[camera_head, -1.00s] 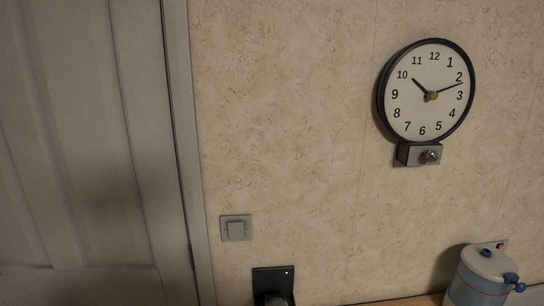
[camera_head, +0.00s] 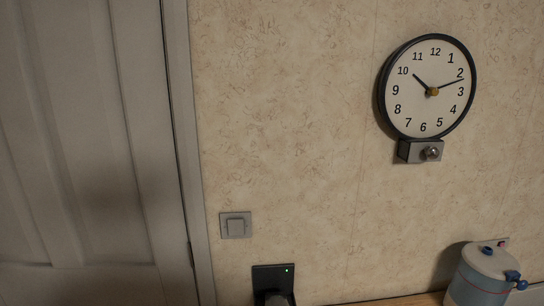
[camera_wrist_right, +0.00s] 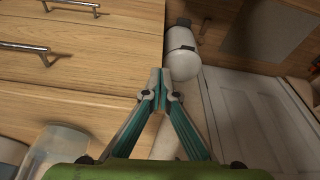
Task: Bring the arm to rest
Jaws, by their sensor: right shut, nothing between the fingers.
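My right gripper (camera_wrist_right: 161,91) shows in the right wrist view, with its two teal fingers brought together at the tips. It is shut and holds nothing. It is in front of a wooden drawer cabinet and a white cylindrical thing, and I cannot tell whether it touches either. My left gripper is not in view. No gripper shows in the head view.
The head view shows a wall clock (camera_head: 428,88) above a small box with a knob (camera_head: 431,153), a light switch (camera_head: 236,225), a white door (camera_head: 80,150) and a lidded container (camera_head: 482,280). The wrist view shows wooden drawers (camera_wrist_right: 90,60) and a white cylinder (camera_wrist_right: 181,55).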

